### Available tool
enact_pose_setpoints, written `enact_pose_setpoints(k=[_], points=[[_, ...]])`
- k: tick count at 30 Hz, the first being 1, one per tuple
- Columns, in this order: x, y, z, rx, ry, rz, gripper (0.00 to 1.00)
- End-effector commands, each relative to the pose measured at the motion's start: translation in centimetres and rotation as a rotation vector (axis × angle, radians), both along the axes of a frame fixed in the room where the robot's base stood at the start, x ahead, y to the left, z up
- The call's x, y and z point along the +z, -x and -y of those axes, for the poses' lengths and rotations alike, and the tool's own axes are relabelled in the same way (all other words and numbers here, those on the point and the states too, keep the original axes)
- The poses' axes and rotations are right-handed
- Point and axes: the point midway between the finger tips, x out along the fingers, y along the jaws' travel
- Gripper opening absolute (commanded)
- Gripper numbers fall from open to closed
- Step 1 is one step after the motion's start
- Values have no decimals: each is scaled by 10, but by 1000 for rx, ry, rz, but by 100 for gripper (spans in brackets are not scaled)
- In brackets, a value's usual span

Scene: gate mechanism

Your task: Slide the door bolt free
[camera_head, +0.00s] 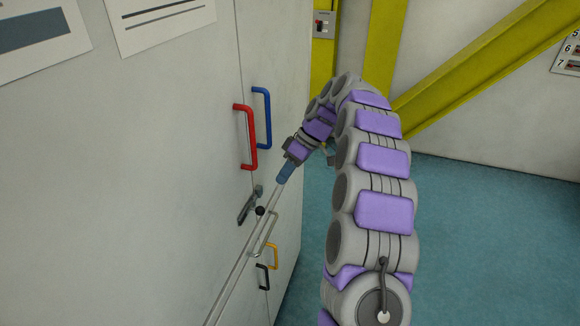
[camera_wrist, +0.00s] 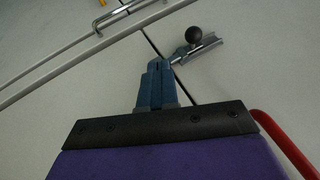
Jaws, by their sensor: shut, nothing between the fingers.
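The door bolt (camera_head: 249,205) is a small metal slide on the pale door front, across the seam between two panels. Its round black knob (camera_head: 260,211) sticks out at its right end. In the wrist view the bolt (camera_wrist: 210,45) and its black knob (camera_wrist: 194,35) lie just beyond my fingertips, up and to the right. My gripper (camera_head: 284,175) has blue fingers and is shut and empty, above and right of the bolt in the head view. In the wrist view my gripper (camera_wrist: 158,66) points toward the seam, apart from the knob.
A red handle (camera_head: 250,138) and a blue handle (camera_head: 264,118) stand out above the bolt. A grey handle (camera_head: 265,236), a yellow handle (camera_head: 272,257) and a black handle (camera_head: 263,278) sit below. A long grey rod (camera_head: 233,274) runs past them. Yellow beams (camera_head: 480,65) stand behind.

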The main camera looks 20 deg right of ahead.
Motion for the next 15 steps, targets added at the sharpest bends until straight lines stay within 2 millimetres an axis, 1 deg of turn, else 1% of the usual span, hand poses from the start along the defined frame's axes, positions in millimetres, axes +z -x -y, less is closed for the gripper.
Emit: enact_pose_setpoints(k=[1,7,15], points=[[-8,1,-5,1,-1,-1,0],[-37,2,-24,0,-1,-1,0],[-41,19,-43,0,0,2,0]])
